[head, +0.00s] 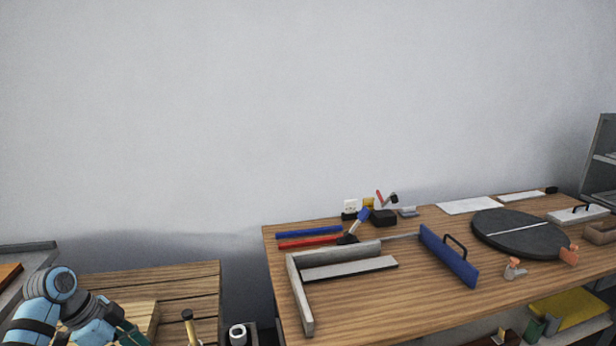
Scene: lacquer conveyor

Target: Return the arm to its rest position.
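My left arm (50,305) shows at the lower left in the head view, blue with black bands, in front of a slatted wooden table. Its gripper end runs toward the bottom edge and its fingertips cannot be made out. I cannot see whether it holds anything. My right arm and gripper are not in the picture.
A wooden workbench (370,320) fills the right. It bears a grey L-shaped frame (302,300), a blue board with a black handle (447,257) and a dark round disc (520,234). The slatted table (190,280) stands left, across a gap.

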